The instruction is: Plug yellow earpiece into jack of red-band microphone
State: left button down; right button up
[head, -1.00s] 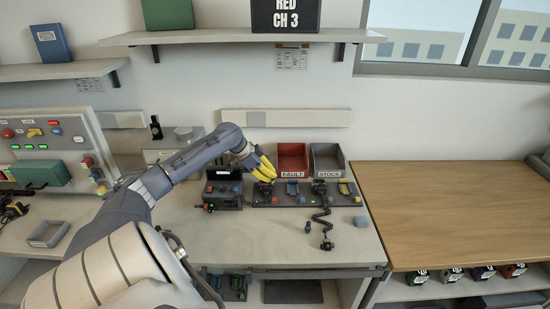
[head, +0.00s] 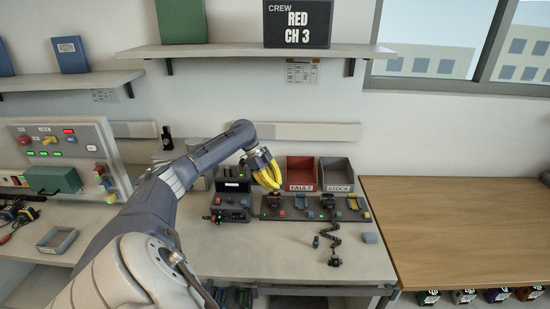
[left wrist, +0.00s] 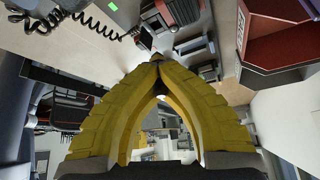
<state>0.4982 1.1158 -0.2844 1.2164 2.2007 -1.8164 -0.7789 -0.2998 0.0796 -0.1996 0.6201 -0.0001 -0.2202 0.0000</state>
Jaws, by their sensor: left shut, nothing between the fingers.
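My left gripper (head: 274,184) has yellow fingers and is shut and empty, with its tips just above the left part of a dark rack (head: 315,215). In the left wrist view its fingertips (left wrist: 157,62) meet near a dark device with red on it (left wrist: 178,12). The rack holds several small dark devices. A coiled black cord (head: 328,232) runs from the rack to a small dark piece (head: 333,262) on the bench. I cannot tell which device is the red-band microphone or which piece is the yellow earpiece. My right gripper is not in view.
A red FAULT bin (head: 302,172) and a grey STOCK bin (head: 337,174) stand behind the rack. A dark box with lit controls (head: 231,206) is to its left. A small dark-blue piece (head: 316,241) and a grey-blue block (head: 369,238) lie in front. The wooden counter (head: 450,225) is clear.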

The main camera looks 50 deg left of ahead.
aim_at(274, 191)
pick_arm(q)
jog(key=shift+a+r+m+g, duration=0.15)
jog(key=shift+r+m+g, duration=0.2)
jog(key=shift+m, duration=0.35)
jog(key=shift+a+r+m+g, duration=0.1)
jog(key=shift+r+m+g, duration=0.2)
jog(key=shift+m, duration=0.4)
jog(key=shift+w+m+g, duration=0.1)
jog(key=shift+m+g, duration=0.15)
jog(key=shift+m, duration=0.05)
jog(key=shift+f, duration=2.35)
jog(key=shift+f, duration=0.7)
dwell(0.8)
jog(key=c, duration=1.5)
grip_release()
jog(key=v, duration=1.2)
jog(key=shift+d+r, duration=0.1)
jog(key=shift+d, duration=0.05)
